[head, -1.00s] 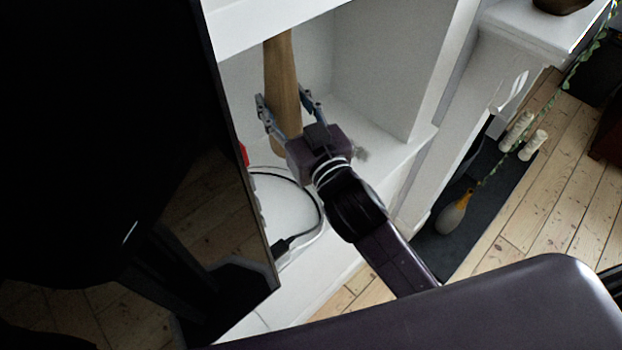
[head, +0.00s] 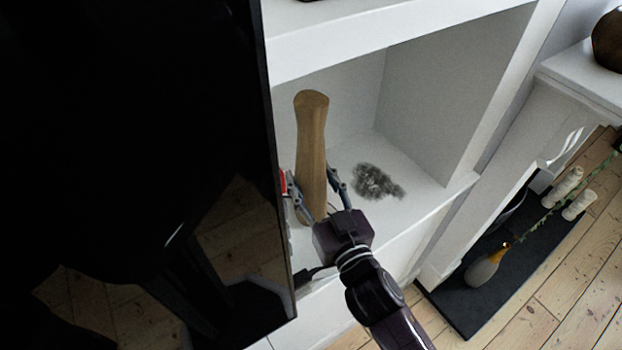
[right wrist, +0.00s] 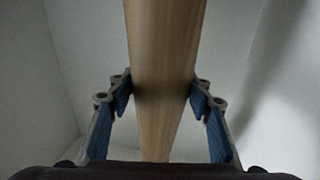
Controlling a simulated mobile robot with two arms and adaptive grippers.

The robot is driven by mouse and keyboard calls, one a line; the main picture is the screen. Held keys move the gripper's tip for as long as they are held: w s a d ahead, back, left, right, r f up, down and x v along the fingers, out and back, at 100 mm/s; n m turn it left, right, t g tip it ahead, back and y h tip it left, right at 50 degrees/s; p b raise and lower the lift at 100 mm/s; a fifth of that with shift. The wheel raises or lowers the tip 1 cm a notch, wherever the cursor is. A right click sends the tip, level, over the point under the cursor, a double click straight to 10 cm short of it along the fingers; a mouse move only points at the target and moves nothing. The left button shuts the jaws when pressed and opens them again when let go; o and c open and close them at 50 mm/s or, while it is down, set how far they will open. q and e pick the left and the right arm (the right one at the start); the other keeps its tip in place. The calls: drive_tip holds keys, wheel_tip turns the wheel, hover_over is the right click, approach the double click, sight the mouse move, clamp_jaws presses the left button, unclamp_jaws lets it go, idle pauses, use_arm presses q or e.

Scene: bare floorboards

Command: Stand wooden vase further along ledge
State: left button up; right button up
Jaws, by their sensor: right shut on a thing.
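The wooden vase (head: 312,140) is tall, slim and light brown. It stands close to upright inside the white shelf compartment, near its left side beside the black screen. My right gripper (head: 318,186) is shut on the vase's lower part, one finger on each side. In the right wrist view the vase (right wrist: 166,60) runs up between the blue-padded fingers of the gripper (right wrist: 163,95). I cannot tell whether its base touches the ledge (head: 415,205). My left gripper is not in view.
A large black screen (head: 140,130) fills the left. Right of the compartment are a mantel with a dark round pot (head: 608,40), a yellow-necked vase (head: 487,265) and white spools (head: 566,183).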

drive_tip(key=shift+f, duration=0.1)
drive_tip(key=shift+f, duration=0.15)
drive_tip(key=o, duration=1.6)
drive_tip(key=shift+o, duration=0.2)
drive_tip(key=b+v, duration=0.3)
drive_tip(key=v, duration=0.9)
